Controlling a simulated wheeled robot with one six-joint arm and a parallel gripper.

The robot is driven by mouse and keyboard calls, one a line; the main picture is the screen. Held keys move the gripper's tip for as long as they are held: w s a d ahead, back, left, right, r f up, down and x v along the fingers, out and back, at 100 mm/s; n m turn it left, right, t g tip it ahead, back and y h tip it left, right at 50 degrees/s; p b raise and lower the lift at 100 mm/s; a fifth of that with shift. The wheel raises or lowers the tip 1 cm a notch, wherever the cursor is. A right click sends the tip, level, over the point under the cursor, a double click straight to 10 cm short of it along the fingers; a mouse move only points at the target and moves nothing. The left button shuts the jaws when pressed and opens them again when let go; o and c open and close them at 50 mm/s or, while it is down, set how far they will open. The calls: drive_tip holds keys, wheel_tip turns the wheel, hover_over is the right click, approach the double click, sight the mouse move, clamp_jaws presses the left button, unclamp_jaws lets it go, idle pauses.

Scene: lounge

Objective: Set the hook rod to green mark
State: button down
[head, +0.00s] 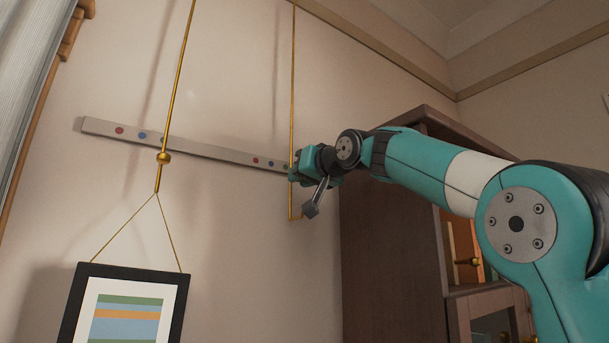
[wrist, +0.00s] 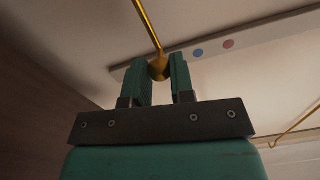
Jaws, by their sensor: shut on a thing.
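A brass hook rod (head: 292,95) hangs from above in front of the wall, its bent lower end showing below my gripper (head: 296,172). In the wrist view, my gripper (wrist: 160,76) is shut on the round brass knob (wrist: 159,69) of this rod (wrist: 147,24). The pale marked rail (head: 210,151) runs behind it. A green mark (head: 285,167) shows on the rail just left of the rod and close to the gripper in the head view. In the wrist view the blue (wrist: 198,53) and red (wrist: 228,43) marks show; the green one is not visible there.
A second brass rod (head: 175,80) hangs at left and carries a framed picture (head: 76,310) on cords. Red (head: 119,130) and blue (head: 142,135) marks sit left of that rod. A dark wooden cabinet (head: 385,230) stands right of my gripper, below my arm.

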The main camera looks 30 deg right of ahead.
drive_tip(key=c, duration=1.4)
unclamp_jaws()
drive_tip(key=shift+d, duration=0.15)
drive_tip(key=o, duration=0.4)
drive_tip(key=shift+d, duration=0.2)
drive_tip(key=shift+o, duration=0.2)
drive_tip(key=s+b, duration=0.5)
drive_tip(key=s, duration=1.2)
drive_tip(key=shift+s+d, duration=0.2)
drive_tip(key=shift+d, duration=0.25)
